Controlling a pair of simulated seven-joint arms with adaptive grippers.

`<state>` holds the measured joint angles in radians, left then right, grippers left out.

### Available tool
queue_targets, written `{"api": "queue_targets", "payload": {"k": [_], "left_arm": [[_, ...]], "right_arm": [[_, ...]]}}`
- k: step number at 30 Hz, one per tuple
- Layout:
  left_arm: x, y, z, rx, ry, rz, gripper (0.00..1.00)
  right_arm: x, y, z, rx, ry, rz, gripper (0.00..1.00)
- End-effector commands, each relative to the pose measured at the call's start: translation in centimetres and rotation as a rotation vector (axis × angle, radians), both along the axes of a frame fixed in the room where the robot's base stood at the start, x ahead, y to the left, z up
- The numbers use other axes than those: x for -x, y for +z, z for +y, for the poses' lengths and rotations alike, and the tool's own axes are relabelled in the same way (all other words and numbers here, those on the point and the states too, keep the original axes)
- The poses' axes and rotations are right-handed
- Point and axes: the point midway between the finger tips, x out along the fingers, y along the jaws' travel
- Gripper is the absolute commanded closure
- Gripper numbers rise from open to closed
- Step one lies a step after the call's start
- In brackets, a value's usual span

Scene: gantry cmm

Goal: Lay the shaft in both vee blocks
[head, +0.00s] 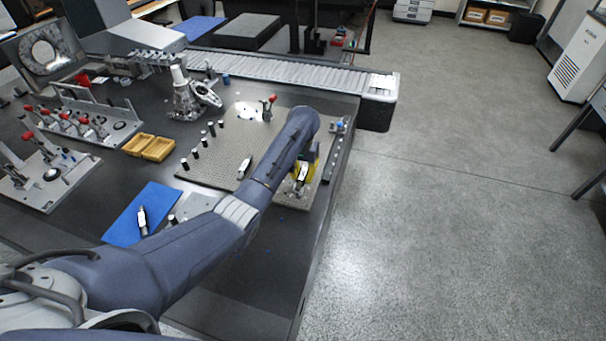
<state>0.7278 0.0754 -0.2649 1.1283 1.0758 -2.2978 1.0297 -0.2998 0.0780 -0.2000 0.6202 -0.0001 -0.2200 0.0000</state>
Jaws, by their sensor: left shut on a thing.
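My left arm reaches from the bottom left across the bench, and its gripper (303,174) points down over the right part of the perforated plate. The gripper is small and partly hidden by my arm. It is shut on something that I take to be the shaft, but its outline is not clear. Yellow and dark parts show beside the fingers. I cannot pick out the two vee blocks with certainty; my arm covers part of the plate. My right gripper is not in view.
The perforated plate (228,152) carries several dark posts and a small light-and-dark piece (245,167). A blue mat (122,228) and yellow trays (157,149) lie to the left. Clamp fixtures (92,125) stand further left. A roller conveyor (290,72) runs behind.

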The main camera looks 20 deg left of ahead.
Motion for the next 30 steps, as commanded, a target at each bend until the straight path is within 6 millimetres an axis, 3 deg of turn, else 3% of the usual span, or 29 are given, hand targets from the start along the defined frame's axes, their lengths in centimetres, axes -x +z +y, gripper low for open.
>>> {"api": "queue_targets", "payload": {"k": [13,14,19,30], "left_arm": [[-0.06,-0.4,-0.01,0.001,0.001,-0.002,1.0],[-0.06,-0.4,-0.01,0.001,0.001,-0.002,0.73],[-0.05,-0.42,0.0,0.001,0.001,-0.001,0.53],[0.0,0.01,-0.03,0.001,0.0,0.0,0.53]], "right_arm": [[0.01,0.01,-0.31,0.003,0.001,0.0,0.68],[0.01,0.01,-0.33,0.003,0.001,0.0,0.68],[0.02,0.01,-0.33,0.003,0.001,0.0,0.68],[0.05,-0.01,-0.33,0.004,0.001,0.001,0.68]]}}
